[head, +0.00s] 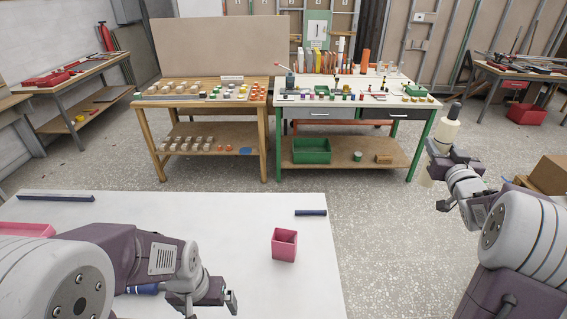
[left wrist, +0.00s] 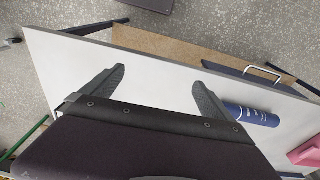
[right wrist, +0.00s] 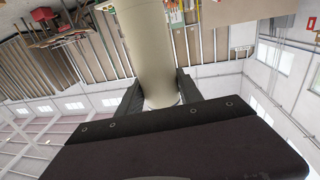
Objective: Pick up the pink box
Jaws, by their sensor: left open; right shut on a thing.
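The pink box (head: 284,245), an open-topped square cup shape, stands upright on the white table (head: 230,220) near its right edge. My left gripper (head: 231,299) is open and empty over the table, left of the box and nearer to me, apart from it. Its spread fingers (left wrist: 158,78) show in the left wrist view with nothing between them. My right gripper (head: 437,157) is shut on a cream bottle (head: 448,130) with a dark top, held up off the table's right side. The bottle's cream body (right wrist: 150,50) also fills the space between the fingers in the right wrist view.
A pink tray (head: 25,230) sits at the table's left, partly behind my left arm. A blue cylinder (head: 142,289) lies by my left arm. The table's middle is clear.

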